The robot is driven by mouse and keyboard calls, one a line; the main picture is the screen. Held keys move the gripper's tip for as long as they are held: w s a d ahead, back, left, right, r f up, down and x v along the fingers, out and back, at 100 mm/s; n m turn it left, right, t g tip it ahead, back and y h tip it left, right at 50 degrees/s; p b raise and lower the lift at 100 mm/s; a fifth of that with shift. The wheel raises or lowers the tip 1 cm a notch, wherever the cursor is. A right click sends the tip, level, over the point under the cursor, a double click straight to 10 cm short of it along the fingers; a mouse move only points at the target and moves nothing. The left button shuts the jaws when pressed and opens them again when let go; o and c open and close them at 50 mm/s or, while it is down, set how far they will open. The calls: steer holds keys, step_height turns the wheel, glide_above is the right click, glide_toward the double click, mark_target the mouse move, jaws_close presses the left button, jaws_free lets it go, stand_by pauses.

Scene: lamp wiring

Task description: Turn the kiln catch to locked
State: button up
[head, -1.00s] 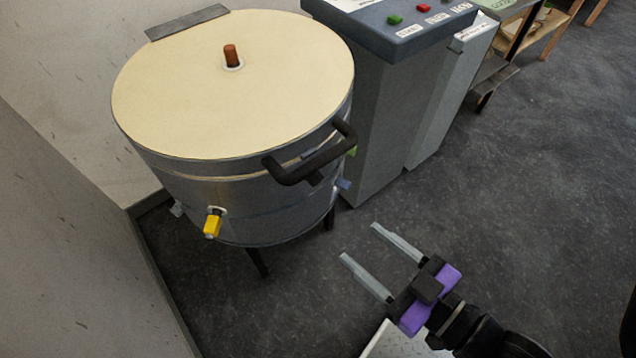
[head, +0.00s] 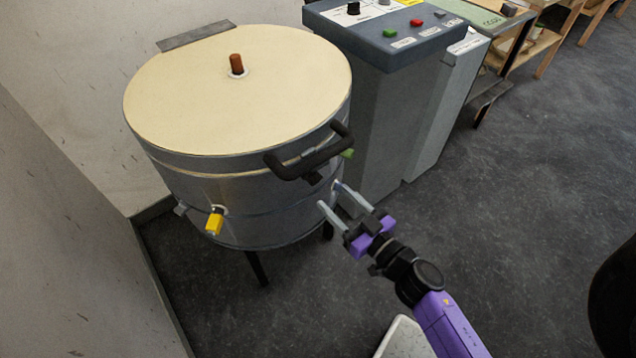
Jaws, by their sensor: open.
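The round kiln (head: 200,195) has a steel body and a closed cream lid (head: 245,105). A black bar handle (head: 310,158) sticks out from its front rim. A small green tab (head: 347,154) shows on the right side near the handle. A yellow tab (head: 214,222) hangs low on the front left side. I cannot tell which fitting is the catch, or how it is set. My gripper (head: 330,195) is open and empty. Its two pale fingers point at the kiln's right side, below the handle. I cannot tell whether they touch it. They cover part of that side.
A grey control cabinet (head: 385,130) with green and red buttons stands close on the kiln's right. A wall (head: 60,220) runs along the left. An orange-brown plug (head: 236,64) stands on the lid. Dark floor (head: 500,200) is clear to the right.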

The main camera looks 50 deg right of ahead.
mark_target(318, 181)
steer(key=x, duration=0.7)
steer(key=shift+w, duration=0.2)
jaws_close()
